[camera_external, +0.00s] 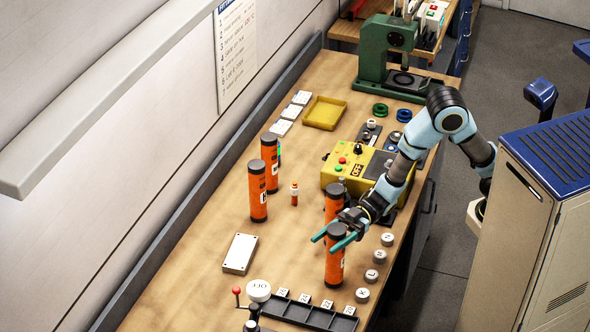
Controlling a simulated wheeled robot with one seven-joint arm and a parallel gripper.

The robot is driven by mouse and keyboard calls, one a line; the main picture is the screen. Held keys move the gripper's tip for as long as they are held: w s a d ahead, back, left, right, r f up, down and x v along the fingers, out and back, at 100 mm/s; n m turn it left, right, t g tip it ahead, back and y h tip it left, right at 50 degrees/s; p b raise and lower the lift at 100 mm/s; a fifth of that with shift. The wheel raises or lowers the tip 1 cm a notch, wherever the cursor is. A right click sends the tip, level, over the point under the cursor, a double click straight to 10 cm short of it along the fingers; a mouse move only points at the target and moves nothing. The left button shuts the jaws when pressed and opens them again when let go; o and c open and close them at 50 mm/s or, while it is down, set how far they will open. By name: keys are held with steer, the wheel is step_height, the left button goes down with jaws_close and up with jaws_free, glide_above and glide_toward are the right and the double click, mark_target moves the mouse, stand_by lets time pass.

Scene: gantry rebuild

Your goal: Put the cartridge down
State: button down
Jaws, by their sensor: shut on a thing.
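My gripper (334,236) reaches in from the right with its teal fingers on either side of the black-capped top of an orange cartridge (335,266). It is shut on this cartridge, which is upright near the front of the bench. I cannot tell whether its bottom touches the bench. Another orange cartridge (332,203) stands just behind it, partly hidden by my gripper. Two more orange cartridges, a rear one (270,165) and a nearer one (258,194), stand upright to the left.
The wooden bench (205,265) is clear at the left. A green press (390,55) stands behind.

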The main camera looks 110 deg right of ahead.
steer(key=shift+f, duration=0.15)
steer(key=shift+f, duration=0.1)
steer(key=shift+c, duration=0.3)
jaws_free()
steer(key=shift+r, duration=0.2)
steer(key=b+v, duration=0.3)
steer(key=v, duration=0.9)
steer(key=shift+b, duration=0.35)
steer(key=shift+f, duration=0.15)
